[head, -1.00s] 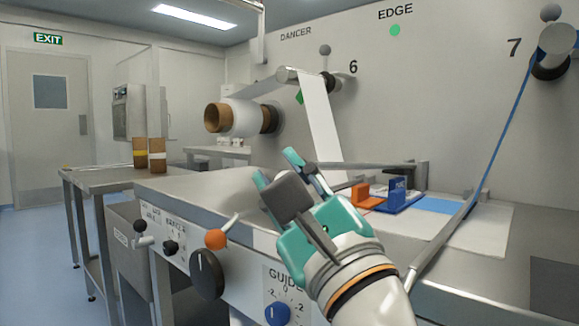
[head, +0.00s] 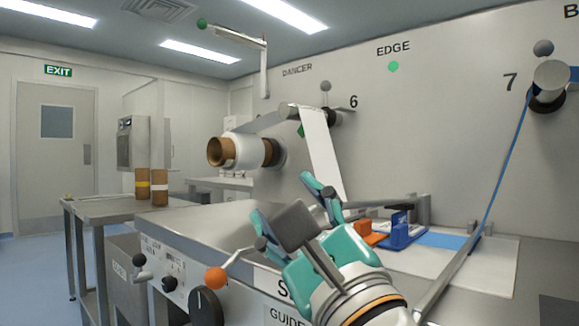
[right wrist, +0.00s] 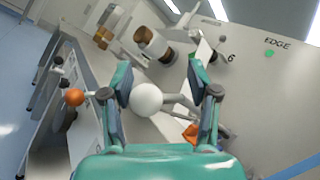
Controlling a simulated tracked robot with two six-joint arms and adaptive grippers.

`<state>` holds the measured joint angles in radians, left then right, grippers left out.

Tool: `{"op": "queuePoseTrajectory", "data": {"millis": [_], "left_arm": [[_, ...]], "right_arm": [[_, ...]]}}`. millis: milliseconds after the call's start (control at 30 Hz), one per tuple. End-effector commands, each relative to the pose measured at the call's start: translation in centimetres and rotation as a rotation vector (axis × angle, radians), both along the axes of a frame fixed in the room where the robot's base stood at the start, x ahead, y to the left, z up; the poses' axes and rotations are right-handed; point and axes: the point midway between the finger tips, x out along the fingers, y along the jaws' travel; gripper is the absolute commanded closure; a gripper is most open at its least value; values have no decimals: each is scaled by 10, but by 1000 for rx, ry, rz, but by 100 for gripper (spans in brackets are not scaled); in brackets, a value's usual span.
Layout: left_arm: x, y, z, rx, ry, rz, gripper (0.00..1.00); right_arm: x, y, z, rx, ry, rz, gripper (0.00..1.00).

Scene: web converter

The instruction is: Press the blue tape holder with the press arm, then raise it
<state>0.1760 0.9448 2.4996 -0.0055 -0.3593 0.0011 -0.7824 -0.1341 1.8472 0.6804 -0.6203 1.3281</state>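The blue tape holder (head: 401,236) stands on the work table in the head view, right of the orange holder (head: 369,233). The press arm, a grey bar (head: 375,204), runs behind and above the holders, raised clear of them as far as I can tell. In the right wrist view a white ball knob (right wrist: 146,99) on a grey bar shows between my fingers; it looks like the press arm's end. My right gripper (head: 288,203) is open, its fingers apart around the line to the knob, with no visible grip. The gripper hides the knob in the head view. My left gripper is out of view.
A pale plate (head: 490,258) with blue tape lies right of the holders. A slanted grey bar (head: 445,275) crosses the table front. An orange-knobbed lever (head: 216,278) and dials project from the front panel. The white web (head: 322,150) hangs behind the gripper.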

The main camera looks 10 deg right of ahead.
Motion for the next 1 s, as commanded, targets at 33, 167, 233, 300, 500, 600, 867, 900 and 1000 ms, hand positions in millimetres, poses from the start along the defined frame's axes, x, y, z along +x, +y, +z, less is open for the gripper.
{"op": "queuePoseTrajectory", "data": {"millis": [33,167,233,300,500,600,867,900,1000], "left_arm": [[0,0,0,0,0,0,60],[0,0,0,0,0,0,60],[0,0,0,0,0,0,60],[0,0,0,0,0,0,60],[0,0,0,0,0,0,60],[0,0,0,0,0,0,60],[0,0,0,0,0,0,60],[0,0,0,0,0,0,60],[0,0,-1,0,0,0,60]], "right_arm": [[-1,-1,9,4,-5,-1,43],[-1,-1,30,7,-5,1,43],[-1,-1,43,8,-6,2,43],[0,-1,55,9,-4,0,43],[0,-1,79,7,-2,-2,43],[0,-1,86,4,-2,-1,43],[0,-1,89,3,-1,0,43],[0,-1,89,3,-1,0,43],[0,-1,89,3,-1,0,43]]}}
